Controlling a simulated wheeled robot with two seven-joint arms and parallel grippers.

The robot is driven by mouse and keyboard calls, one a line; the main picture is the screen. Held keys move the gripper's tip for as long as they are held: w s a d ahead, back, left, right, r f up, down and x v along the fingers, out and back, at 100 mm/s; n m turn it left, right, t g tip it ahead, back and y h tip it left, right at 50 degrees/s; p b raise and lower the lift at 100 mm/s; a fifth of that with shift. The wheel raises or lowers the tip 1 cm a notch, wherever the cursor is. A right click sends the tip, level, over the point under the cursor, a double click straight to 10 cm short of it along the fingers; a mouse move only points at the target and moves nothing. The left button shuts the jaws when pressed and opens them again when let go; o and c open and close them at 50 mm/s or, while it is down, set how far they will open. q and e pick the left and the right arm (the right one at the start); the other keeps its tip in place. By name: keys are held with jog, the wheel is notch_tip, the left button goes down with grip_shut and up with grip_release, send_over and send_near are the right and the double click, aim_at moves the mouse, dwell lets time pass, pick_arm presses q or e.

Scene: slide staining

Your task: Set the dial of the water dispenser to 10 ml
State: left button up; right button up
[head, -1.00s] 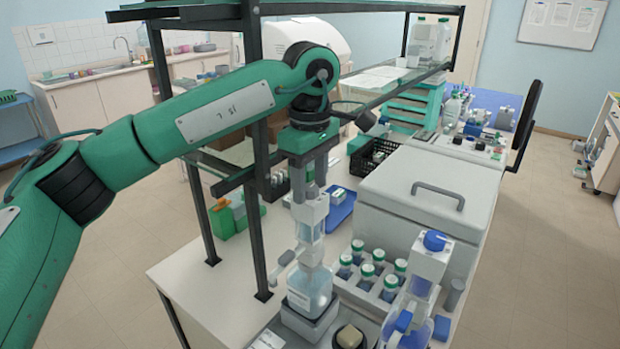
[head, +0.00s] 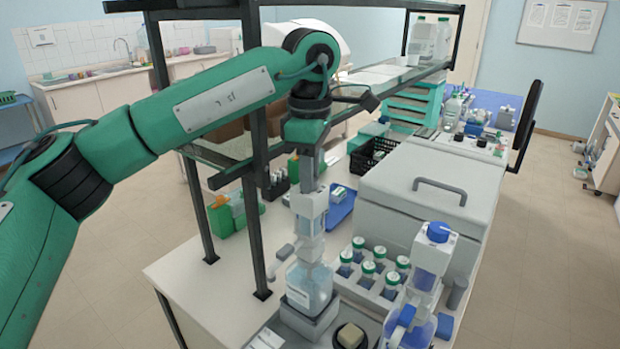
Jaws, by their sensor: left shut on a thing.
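The water dispenser (head: 307,289) is a clear bottle with pale blue liquid and a tall grey-white pump head on top. It stands upright on a grey base at the front of the bench, with a spout pointing left. My left gripper (head: 308,186) points straight down over the pump head and is shut on its upper part. The fingers cover the part they hold, so the dial and its setting cannot be read. My right gripper is not in view.
A second dispenser with a blue cap (head: 438,232) stands at the right. Between them is a rack of green-capped bottles (head: 374,268). A white lidded box (head: 430,200) is behind. Dark shelf posts (head: 255,200) rise close to my left arm. A small dish (head: 349,337) is in front.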

pick_arm(q)
jog(key=n+b, duration=0.2)
jog(key=n, duration=0.4)
jog(key=shift+f+n+b, duration=0.1)
jog(key=shift+n+b, duration=0.2)
jog(key=shift+b, duration=0.05)
jog(key=n+b, duration=0.1)
jog(key=n, duration=0.2)
jog(key=shift+n, duration=0.3)
jog(key=shift+n+b, duration=0.5)
jog(key=shift+n, duration=1.5)
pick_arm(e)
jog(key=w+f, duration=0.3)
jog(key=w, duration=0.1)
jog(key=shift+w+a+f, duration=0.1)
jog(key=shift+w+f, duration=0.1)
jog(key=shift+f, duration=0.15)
